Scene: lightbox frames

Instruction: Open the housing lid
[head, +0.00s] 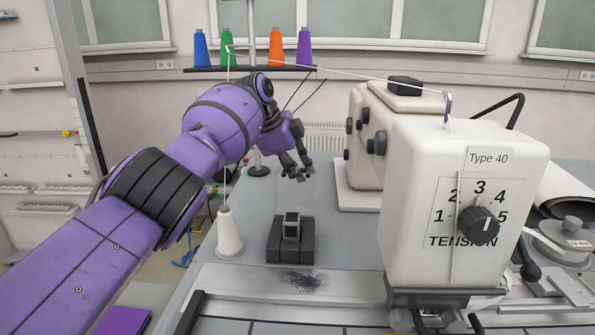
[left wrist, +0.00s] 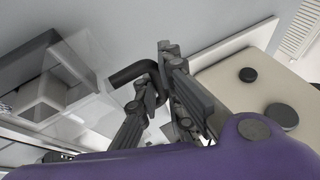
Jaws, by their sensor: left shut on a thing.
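In the left wrist view a clear, see-through panel (left wrist: 92,72), which looks like the housing lid, lies over a grey block with a square opening (left wrist: 45,98). A dark bent handle (left wrist: 132,72) is at the panel's right side. My left gripper (left wrist: 160,78) is shut on this handle. In the head view my left gripper (head: 296,173) points down behind the dark block (head: 290,245) on the grey table. The clear lid and its handle cannot be made out there. My right gripper does not show.
A cream machine body (head: 370,130) stands right of my left gripper, close by. A white tension unit (head: 420,190) stands in front at the right. A white thread cone (head: 229,235) is left of the dark block. Coloured spools, one of them orange (head: 275,48), stand behind.

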